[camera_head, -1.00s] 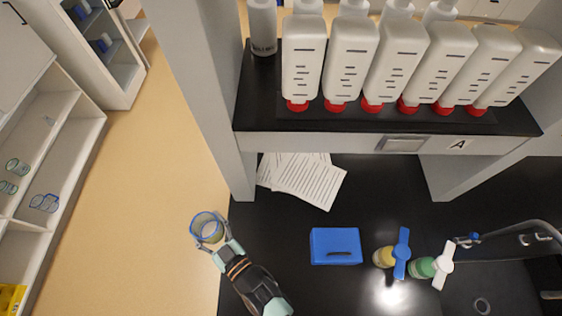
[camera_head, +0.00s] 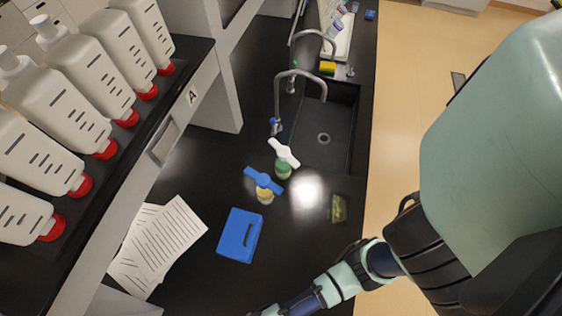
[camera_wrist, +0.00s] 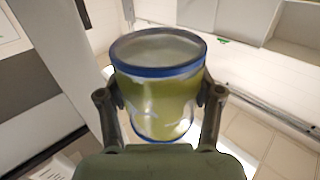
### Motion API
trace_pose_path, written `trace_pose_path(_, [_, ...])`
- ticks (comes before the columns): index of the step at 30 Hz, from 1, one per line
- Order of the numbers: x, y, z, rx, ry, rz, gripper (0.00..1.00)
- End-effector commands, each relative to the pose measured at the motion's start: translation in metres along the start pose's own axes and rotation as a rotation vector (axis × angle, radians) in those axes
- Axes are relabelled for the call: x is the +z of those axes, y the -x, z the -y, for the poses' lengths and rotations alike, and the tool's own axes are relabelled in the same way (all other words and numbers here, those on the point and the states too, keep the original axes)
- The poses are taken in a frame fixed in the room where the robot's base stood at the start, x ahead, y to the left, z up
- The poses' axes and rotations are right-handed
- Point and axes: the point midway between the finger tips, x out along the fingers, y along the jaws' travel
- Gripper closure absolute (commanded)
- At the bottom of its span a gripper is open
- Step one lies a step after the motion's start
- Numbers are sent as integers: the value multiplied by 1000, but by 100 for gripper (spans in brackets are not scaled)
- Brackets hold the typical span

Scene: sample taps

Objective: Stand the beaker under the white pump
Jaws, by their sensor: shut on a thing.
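The beaker (camera_wrist: 157,100) is a clear glass cup with a blue rim and a blue line near its base. In the wrist view my gripper (camera_wrist: 160,92) is shut on its sides, one finger on each side, its open top showing. In the head view beaker and gripper are out of frame; only my arm shows, reaching to the lower edge. The white pump (camera_head: 284,152) is a white cross-shaped top on a green-based bottle (camera_head: 283,169) on the black bench. The blue pump (camera_head: 263,181), on a yellow-based bottle (camera_head: 265,196), stands beside it, nearer the blue box.
A blue box (camera_head: 240,235) and paper sheets (camera_head: 160,245) lie on the bench (camera_head: 205,170). A sink (camera_head: 322,130) with taps is beyond the pumps. A small greenish item (camera_head: 338,208) is near the bench edge. A shelf of white bottles (camera_head: 90,60) overhangs the left.

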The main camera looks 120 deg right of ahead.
Motion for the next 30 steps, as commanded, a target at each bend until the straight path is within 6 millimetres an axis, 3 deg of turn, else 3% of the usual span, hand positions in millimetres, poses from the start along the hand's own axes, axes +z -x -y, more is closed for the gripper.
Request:
trace_pose_path(14, [0, 0, 0, 0, 0, 0, 61])
trace_pose_path(20, [-21, 0, 0, 0, -1, 0, 61])
trace_pose_path(30, [-16, 0, 0, 0, 0, 0, 61])
